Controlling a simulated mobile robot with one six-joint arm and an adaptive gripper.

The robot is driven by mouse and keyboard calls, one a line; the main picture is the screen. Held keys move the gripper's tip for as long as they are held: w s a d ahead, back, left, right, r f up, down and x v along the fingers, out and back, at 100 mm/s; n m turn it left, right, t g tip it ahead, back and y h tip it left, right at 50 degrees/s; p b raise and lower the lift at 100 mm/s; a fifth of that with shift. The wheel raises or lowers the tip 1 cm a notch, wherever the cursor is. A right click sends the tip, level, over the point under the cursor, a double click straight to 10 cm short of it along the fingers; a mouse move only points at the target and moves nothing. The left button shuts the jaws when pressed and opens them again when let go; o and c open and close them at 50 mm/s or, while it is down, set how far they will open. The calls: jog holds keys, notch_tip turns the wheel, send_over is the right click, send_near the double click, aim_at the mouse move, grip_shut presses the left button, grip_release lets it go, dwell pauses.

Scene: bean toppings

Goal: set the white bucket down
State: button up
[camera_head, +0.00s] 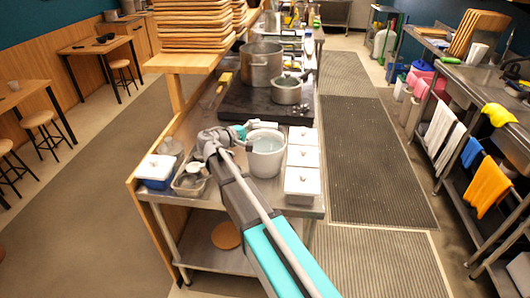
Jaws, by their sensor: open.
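The white bucket (266,158) stands upright on the near end of the metal counter (262,198), and its base appears to rest on the surface. Its open top faces up, and the inside looks pale grey. My gripper (244,130) is at the bucket's left rim, at the end of my grey and teal arm, which reaches up from the bottom of the view. The gripper is open. The fingertips are small here, and I cannot tell whether they touch the rim. My arm hides part of the counter left of the bucket.
White lidded containers (302,180) stand close on the bucket's right. A metal pan (188,184) and a blue box with a white lid (156,170) are on the left. Behind is a dark stove (240,106) with steel pots (262,66). Little counter is free.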

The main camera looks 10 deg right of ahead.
aim_at(260, 127)
jog(key=x, duration=0.3)
jog(key=shift+w+d+r, duration=0.1)
jog(key=shift+w+d, duration=0.1)
jog(key=shift+w, duration=0.35)
jog(key=shift+w+d, duration=0.2)
jog(key=shift+d, duration=0.3)
jog(key=shift+c, duration=0.2)
grip_shut()
